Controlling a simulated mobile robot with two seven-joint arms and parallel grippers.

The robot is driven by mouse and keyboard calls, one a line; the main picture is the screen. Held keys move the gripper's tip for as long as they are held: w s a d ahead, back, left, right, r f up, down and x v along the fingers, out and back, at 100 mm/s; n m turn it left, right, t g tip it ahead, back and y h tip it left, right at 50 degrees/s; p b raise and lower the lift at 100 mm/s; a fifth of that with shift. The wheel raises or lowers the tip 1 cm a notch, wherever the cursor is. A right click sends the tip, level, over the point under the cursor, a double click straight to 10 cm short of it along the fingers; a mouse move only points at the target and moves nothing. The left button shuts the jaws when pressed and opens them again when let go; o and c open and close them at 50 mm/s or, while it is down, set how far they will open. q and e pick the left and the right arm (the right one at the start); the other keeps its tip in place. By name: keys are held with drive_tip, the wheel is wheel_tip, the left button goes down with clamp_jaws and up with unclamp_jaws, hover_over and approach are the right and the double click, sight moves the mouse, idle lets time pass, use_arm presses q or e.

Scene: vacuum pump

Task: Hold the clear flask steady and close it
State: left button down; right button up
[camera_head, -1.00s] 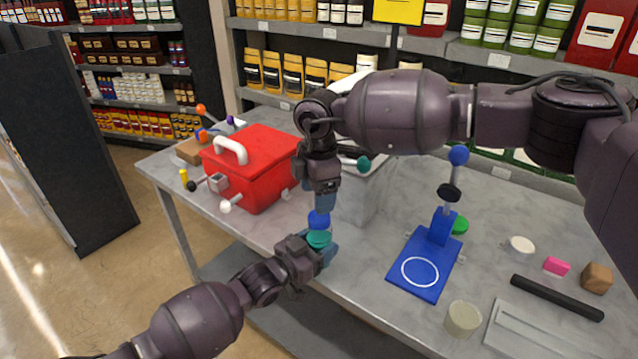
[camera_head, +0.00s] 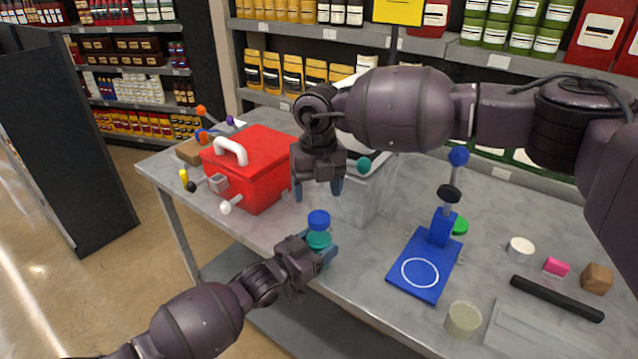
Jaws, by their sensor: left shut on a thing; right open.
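My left gripper (camera_head: 318,256) is shut on a small teal-topped vessel (camera_head: 319,240) near the table's front edge. Its body is mostly hidden by the fingers, so I cannot tell whether it is clear. A round blue cap (camera_head: 319,220) shows right above the teal top in the picture. I cannot tell whether it sits on the vessel or stands behind it. My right gripper (camera_head: 318,190) is open and empty, pointing down above the blue cap and apart from it.
A red box (camera_head: 262,185) with a white handle stands left. A grey box (camera_head: 355,204) stands behind my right gripper. A blue stand (camera_head: 420,272), a pale cylinder (camera_head: 464,319), a black bar (camera_head: 556,298) and small blocks lie right on the grey table.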

drive_tip(key=n, duration=0.4)
drive_tip(key=shift+r, duration=0.1)
drive_tip(key=n, duration=0.6)
drive_tip(key=shift+r, duration=0.15)
drive_tip(key=n, duration=0.5)
drive_tip(key=shift+r, duration=0.1)
drive_tip(key=n, duration=0.4)
drive_tip(key=shift+d+r+n, duration=0.1)
drive_tip(key=shift+n, duration=0.2)
drive_tip(key=n, duration=1.4)
drive_tip(key=shift+d, duration=0.1)
drive_tip(key=n, duration=0.5)
drive_tip(key=shift+n, duration=0.3)
